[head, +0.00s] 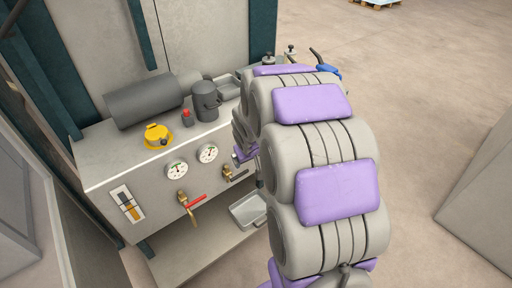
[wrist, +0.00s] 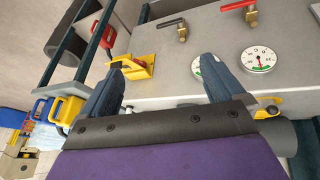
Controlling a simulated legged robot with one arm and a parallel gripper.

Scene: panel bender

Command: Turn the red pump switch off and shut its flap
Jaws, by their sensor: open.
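In the wrist view my gripper (wrist: 163,62) is open and empty, with its two dark blue fingers spread apart. A yellow housing (wrist: 145,68) is fixed at the left end of the grey panel, just beyond the left fingertip, which overlaps its edge. A small red part (wrist: 116,63) shows at this housing; it looks like the red pump switch. A yellow piece stands out from the housing and looks like an open flap, but its exact angle is unclear. The switch position is hard to read. In the head view my arm hides both the switch and the gripper.
Gauges (head: 177,169) and a red-handled valve (head: 192,204) sit on the panel front; a black-handled valve (head: 234,175) is beside them. The bench top holds a yellow cap (head: 157,136) and a dark cylinder (head: 145,100). Padlock-like yellow (wrist: 67,110) and red (wrist: 108,38) pieces hang nearby.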

